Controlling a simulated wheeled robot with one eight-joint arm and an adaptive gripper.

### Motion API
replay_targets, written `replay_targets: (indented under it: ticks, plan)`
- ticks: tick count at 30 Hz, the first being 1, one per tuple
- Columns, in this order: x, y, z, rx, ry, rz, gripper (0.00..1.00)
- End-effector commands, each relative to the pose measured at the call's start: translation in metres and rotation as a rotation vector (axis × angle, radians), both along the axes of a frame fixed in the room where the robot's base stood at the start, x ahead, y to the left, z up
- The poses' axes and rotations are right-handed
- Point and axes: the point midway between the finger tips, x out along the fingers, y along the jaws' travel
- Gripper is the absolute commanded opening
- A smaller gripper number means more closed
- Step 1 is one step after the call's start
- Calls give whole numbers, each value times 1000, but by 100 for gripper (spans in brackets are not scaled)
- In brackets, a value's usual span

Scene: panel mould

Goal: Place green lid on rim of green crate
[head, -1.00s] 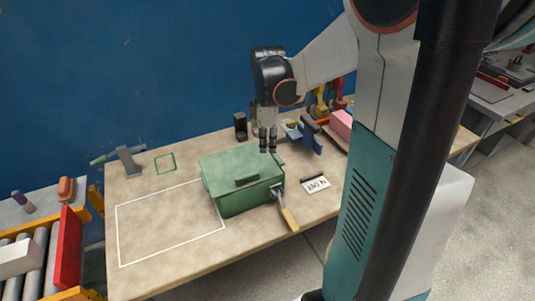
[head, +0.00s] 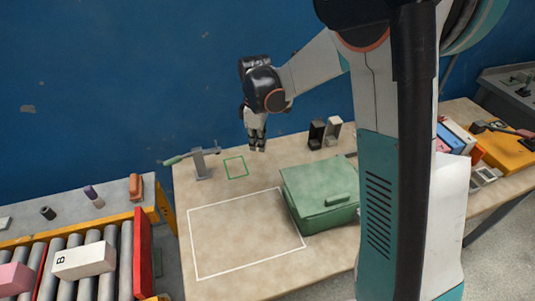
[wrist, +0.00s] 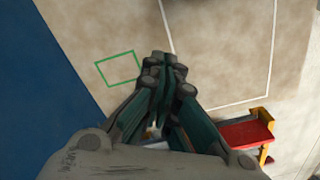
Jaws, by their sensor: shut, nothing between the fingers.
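The green crate (head: 325,219) stands on the table, partly hidden on its right by my own arm in the head view. The green lid (head: 310,180), with a raised handle bar, lies on top of the crate. It looks about flat on the rim, but its right side is hidden, so I cannot tell whether it seats evenly all round. My gripper (head: 257,149) is shut and empty, above the back of the table, left of and behind the crate. In the wrist view my gripper (wrist: 163,62) shows closed fingers over bare table; crate and lid are not seen there.
A green square outline (head: 236,167) and a white rectangle outline (head: 193,232) mark the bare table left of the crate. A clamp-like tool (head: 201,165) stands at the back left. Black and white blocks (head: 317,134) stand behind the crate. A roller conveyor (head: 75,250) is at left.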

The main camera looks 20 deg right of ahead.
Motion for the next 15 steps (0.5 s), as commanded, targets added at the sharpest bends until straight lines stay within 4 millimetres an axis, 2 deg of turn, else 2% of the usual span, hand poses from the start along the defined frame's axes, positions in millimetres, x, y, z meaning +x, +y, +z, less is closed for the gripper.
replay_targets:
  ticks: [5, 15]
  plan:
    - [0, 0, -21, 0, 0, 0, 0]
    - [0, 0, -88, 0, 0, 0, 0]
